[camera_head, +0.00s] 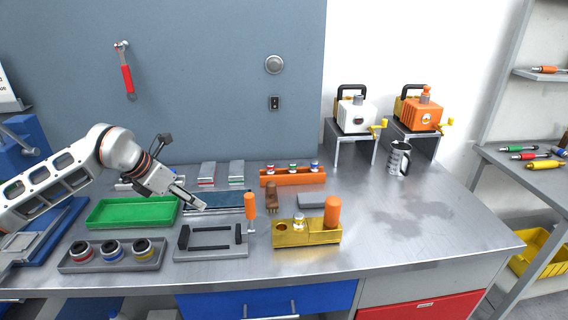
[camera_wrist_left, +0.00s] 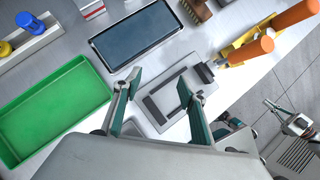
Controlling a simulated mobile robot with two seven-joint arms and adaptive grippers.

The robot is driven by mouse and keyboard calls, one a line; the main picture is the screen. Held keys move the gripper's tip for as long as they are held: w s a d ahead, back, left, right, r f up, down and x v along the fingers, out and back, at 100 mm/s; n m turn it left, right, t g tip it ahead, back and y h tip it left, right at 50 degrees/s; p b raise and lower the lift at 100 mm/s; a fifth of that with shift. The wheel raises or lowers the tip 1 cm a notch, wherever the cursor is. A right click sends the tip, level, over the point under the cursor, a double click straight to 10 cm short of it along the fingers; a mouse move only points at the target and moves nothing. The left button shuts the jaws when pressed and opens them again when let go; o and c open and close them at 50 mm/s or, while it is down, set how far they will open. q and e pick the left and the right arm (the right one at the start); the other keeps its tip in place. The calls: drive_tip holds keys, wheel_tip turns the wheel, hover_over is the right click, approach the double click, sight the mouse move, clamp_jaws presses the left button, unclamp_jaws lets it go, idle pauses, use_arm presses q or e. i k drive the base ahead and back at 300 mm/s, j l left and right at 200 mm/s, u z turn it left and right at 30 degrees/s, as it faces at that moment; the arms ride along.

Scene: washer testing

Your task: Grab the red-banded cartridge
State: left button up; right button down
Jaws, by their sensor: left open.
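A pale block with a red band (camera_head: 207,174), which looks like the red-banded cartridge, stands at the back of the bench beside a similar block with a green band (camera_head: 236,173). In the left wrist view, a pale block with a red stripe (camera_wrist_left: 92,9) is cut off by the top edge. My left gripper (camera_head: 203,208) is open and empty above the bench, in front of the red-banded block and apart from it. In the left wrist view its spread fingers (camera_wrist_left: 158,100) show over a grey fixture. What seems to be my right gripper (camera_wrist_left: 279,113) appears small at the right; its jaws are unclear.
A green tray (camera_head: 131,211), a dark flat panel (camera_head: 232,198) and the grey fixture with black bars (camera_head: 211,252) lie near the left gripper. A holder with several banded round parts (camera_head: 69,264) is at the front left. A yellow block (camera_head: 304,239) stands right of the fixture.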

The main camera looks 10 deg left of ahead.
sight(270, 166)
drive_tip(key=i+l, duration=0.7)
drive_tip(key=i, duration=0.1)
